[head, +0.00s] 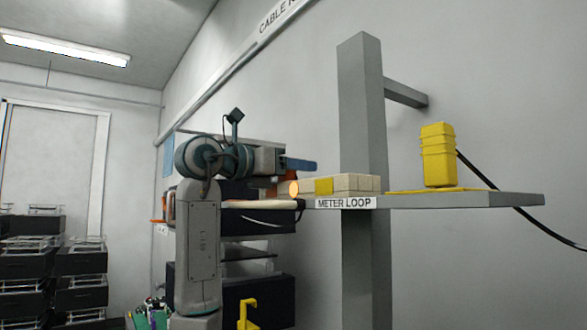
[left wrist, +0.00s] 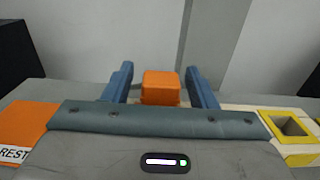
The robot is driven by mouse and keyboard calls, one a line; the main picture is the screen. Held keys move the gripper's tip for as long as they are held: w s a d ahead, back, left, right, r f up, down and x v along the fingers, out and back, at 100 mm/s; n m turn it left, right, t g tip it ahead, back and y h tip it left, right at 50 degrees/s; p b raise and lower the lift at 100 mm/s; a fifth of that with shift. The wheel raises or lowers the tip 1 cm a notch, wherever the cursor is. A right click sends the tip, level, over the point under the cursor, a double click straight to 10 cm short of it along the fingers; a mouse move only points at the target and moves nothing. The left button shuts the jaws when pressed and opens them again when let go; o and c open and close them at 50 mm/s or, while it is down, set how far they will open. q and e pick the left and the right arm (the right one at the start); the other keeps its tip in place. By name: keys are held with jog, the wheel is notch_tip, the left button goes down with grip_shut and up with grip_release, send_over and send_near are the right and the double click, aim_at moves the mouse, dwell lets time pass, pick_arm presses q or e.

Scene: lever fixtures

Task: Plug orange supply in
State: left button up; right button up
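An orange block, which I take for the orange supply's plug (left wrist: 160,87), stands between my left gripper's two blue fingers in the left wrist view. A narrow gap shows on each side of it. My left gripper (head: 301,165) is open, over the left end of the shelf in the head view. A bit of orange (head: 284,178) shows below it there, mostly hidden. A yellow-rimmed square socket (left wrist: 291,127) lies to the right in the left wrist view; its yellow face (head: 324,186) shows on the pale block in the head view. My right gripper is not in view.
A yellow plug (head: 438,155) with a black cable stands on the right of the grey shelf (head: 465,201), labelled METER LOOP. A grey post (head: 362,110) rises behind the shelf. An orange pad (left wrist: 25,125) marked REST lies left in the left wrist view.

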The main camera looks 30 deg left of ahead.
pick_arm(q)
jog(key=shift+s+a, duration=0.1)
jog(key=shift+s, duration=0.1)
jog(key=b+v, duration=0.4)
jog(key=v, duration=0.6)
jog(key=shift+s, duration=0.15)
jog(key=shift+f, duration=0.1)
